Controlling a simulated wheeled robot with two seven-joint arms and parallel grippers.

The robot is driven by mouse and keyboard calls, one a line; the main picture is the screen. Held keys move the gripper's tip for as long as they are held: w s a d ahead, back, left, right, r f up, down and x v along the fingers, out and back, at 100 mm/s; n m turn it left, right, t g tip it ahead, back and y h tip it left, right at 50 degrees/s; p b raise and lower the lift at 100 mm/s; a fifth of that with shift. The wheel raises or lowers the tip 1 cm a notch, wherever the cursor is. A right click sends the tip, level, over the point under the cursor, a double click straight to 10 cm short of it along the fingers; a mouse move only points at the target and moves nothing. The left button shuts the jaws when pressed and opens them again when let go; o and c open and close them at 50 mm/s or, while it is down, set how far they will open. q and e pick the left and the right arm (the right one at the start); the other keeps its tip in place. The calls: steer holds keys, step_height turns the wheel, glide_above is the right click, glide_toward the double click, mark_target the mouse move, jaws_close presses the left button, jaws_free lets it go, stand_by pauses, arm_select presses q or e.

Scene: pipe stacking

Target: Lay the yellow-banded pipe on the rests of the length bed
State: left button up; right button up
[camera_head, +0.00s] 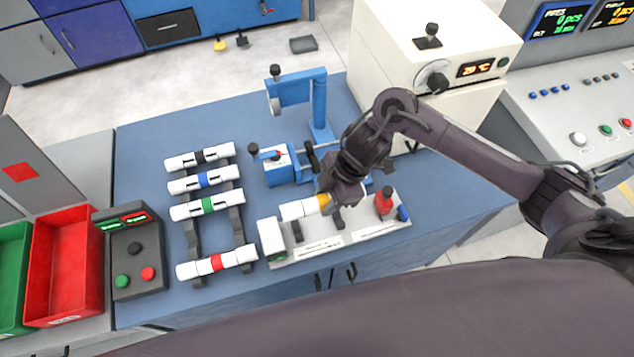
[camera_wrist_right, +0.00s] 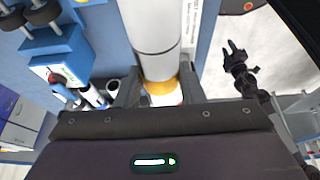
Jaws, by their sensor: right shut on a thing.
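The yellow-banded pipe (camera_head: 297,210) is white and lies level over the back of the length bed (camera_head: 345,238), a pale grey base with dark rests (camera_head: 297,231) and a block at its left end. My right gripper (camera_head: 331,195) is shut on this pipe near its yellow band. The wrist view shows the pipe (camera_wrist_right: 153,30) between the dark fingers, its band (camera_wrist_right: 158,88) close to the palm. The arm hides the pipe's right part, and I cannot tell whether it touches the rests. My left gripper (camera_wrist_right: 234,50) shows small over the floor in the wrist view, its fingers apart.
A dark rack (camera_head: 238,225) holds pipes with black, blue, green and red bands to the left. A blue stand (camera_head: 320,105) and blue clamp device (camera_head: 283,165) stand behind the bed. The table's left back is clear.

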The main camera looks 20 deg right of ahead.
mark_target(316, 227)
steer(key=shift+a+f+b, duration=0.1)
steer(key=shift+f+b, duration=0.95)
step_height(316, 227, down, 3)
steer(key=b, duration=0.3)
steer(key=shift+f, duration=0.1)
steer(key=shift+f+b, duration=1.25)
steer(key=shift+f, duration=0.6)
steer(key=shift+f, duration=0.5)
steer(key=o, duration=1.1)
steer(key=shift+r, duration=0.1)
steer(key=v, duration=0.7)
steer(key=shift+r+b, duration=0.35)
